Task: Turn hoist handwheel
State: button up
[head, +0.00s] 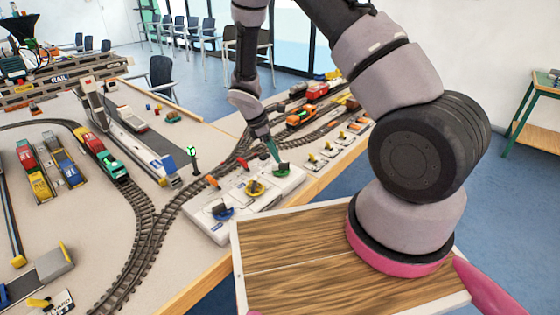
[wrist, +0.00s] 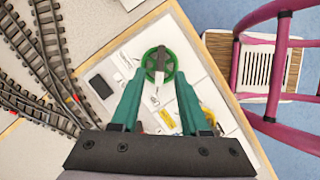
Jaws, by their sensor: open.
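I cannot read which one is marked as the hoist. My gripper (head: 274,152) hangs over the green handwheel with its teal fingers pointing down. In the wrist view, the spoked green handwheel (wrist: 160,54) lies just ahead of the open fingertips (wrist: 160,75), roughly centred between them. The fingers do not appear closed on it. The gripper body hides much of the panel below the wheel.
Red levers (head: 243,163) stand behind the handwheels. Several small yellow switches (head: 328,148) line the edge to the right. A chair (head: 162,75) stands beyond the table.

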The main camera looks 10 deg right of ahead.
aim_at(281, 168)
jog(key=shift+x, duration=2.1)
grip_shut()
jog(key=m, duration=0.2)
jog(key=m+g, duration=0.1)
jog(key=m, duration=0.1)
jog(key=shift+w+m+g+y, duration=0.15)
jog(key=shift+m+g+y, duration=0.15)
jog(key=shift+d+m+g+y, duration=0.1)
jog(key=shift+m+g+y, duration=0.25)
jog(key=shift+m, duration=0.9)
jog(key=shift+m+g+y, duration=0.25)
jog(key=shift+m+g, duration=0.2)
jog(key=shift+m, duration=0.8)
